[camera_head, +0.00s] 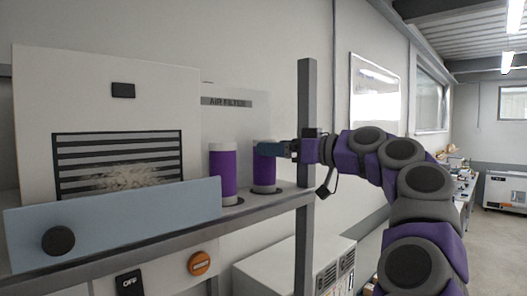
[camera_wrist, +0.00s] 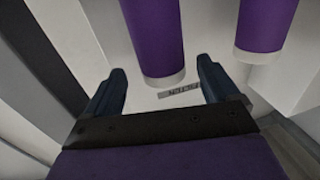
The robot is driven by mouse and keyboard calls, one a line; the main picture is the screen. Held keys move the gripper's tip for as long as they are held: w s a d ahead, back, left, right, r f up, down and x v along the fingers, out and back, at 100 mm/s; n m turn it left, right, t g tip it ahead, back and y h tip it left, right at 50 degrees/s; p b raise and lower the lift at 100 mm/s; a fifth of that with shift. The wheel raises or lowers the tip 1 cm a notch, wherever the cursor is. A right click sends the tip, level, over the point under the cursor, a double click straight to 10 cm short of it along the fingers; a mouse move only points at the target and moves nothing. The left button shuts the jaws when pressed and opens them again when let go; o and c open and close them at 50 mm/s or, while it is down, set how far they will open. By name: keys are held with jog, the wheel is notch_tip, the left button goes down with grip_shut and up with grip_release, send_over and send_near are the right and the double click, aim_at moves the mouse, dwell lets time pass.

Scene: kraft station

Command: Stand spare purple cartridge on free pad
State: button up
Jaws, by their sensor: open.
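Two purple cartridges with pale ends stand upright on the shelf in the head view: a left one (camera_head: 222,175) and a right one (camera_head: 264,174). I see no empty pad in either view. My gripper (camera_head: 268,148) is at the upper end of the right cartridge and partly hides it. In the wrist view my gripper (camera_wrist: 160,88) is open, with one cartridge's pale end (camera_wrist: 165,80) between the spread fingers. The other cartridge (camera_wrist: 265,25) is off to the right. Contact cannot be told.
A white machine with a dusty vent (camera_head: 118,160) stands left, with a blue panel and black knob (camera_head: 58,241) in front. A plate labelled AIR FILTER (camera_head: 226,102) is behind the cartridges. A grey post (camera_head: 307,130) rises beside my gripper. The shelf edge (camera_head: 150,236) runs below.

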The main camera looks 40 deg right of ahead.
jog(key=v, duration=0.6)
jog(key=shift+s, duration=0.4)
jog(key=shift+w, duration=0.1)
